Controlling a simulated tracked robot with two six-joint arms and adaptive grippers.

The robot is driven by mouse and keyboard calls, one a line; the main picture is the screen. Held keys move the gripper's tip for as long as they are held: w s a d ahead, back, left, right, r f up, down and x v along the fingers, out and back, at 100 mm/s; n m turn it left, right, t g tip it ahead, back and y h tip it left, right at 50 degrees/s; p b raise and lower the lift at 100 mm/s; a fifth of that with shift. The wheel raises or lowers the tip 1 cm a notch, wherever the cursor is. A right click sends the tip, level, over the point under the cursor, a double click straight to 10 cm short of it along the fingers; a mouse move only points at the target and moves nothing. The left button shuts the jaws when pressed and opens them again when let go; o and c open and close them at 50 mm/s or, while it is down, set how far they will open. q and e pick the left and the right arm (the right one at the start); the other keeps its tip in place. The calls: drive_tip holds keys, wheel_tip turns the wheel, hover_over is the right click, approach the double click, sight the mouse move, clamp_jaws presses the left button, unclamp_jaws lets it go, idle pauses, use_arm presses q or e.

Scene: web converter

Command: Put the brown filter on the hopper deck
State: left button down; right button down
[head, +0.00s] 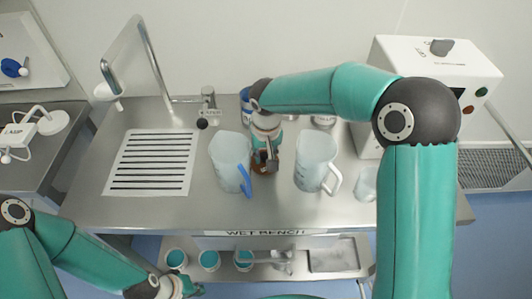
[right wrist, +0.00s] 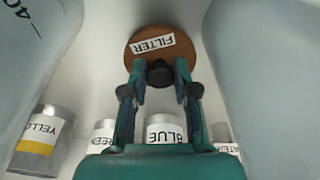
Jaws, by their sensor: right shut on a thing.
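The brown filter (right wrist: 180,52) is a round disc with a white FILTER label and a dark knob. In the right wrist view, my right gripper (right wrist: 160,75) has its fingers closed on the knob. In the head view, a small brown part of the filter (head: 261,169) shows under my right gripper (head: 266,160), between the two jugs on the wet bench. Whether it touches the bench is unclear. My left gripper (head: 184,285) is low at the front, by the lower shelf, and its fingers are too small to read. I cannot identify the hopper deck.
A blue-handled jug (head: 227,160) and a white-handled jug (head: 313,160) stand close on either side. Labelled jars, including a blue one (right wrist: 165,131), stand nearby. A white machine (head: 425,60) is at the right. The slotted drain (head: 150,160) at left is clear.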

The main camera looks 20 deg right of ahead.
drive_tip(key=shift+f, duration=0.1)
drive_tip(key=c, duration=1.2)
unclamp_jaws()
